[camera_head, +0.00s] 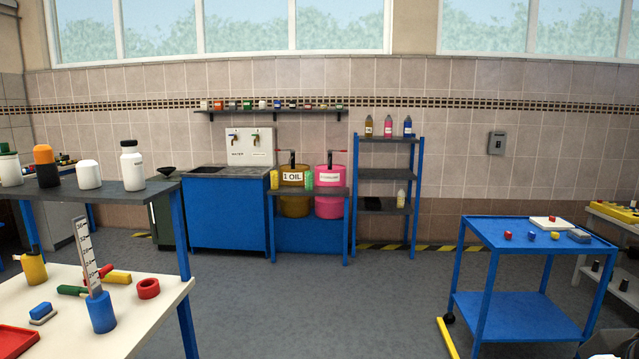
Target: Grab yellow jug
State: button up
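A yellow jug (34,269) with a dark top stands upright near the left edge of the picture, on the white table (150,308) in the left foreground. It is partly close to the shelf unit behind it, and nothing touches it that I can make out.
Also on the white table are a blue cup (101,312) holding a ruler, a red ring (148,288), a blue-grey brush (42,312) and a red tray (14,341). A blue cart (522,304) stands at right. The grey floor (330,305) between is clear.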

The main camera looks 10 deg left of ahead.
aim_at(274, 174)
jog(key=i+j+u, duration=0.2)
jog(key=i+u, duration=0.15)
jog(key=i, duration=0.15)
jog(key=i+j+u, duration=0.1)
jog(key=i+u, duration=0.2)
jog(key=i, duration=0.25)
jog(key=i+u, duration=0.1)
jog(key=i, duration=4.95)
jog(key=i+z, duration=0.25)
jog(key=i, duration=0.15)
jog(key=i+j+z, duration=0.25)
jog(key=i, duration=0.15)
jog(key=i+j+z, duration=0.25)
jog(key=i, duration=0.15)
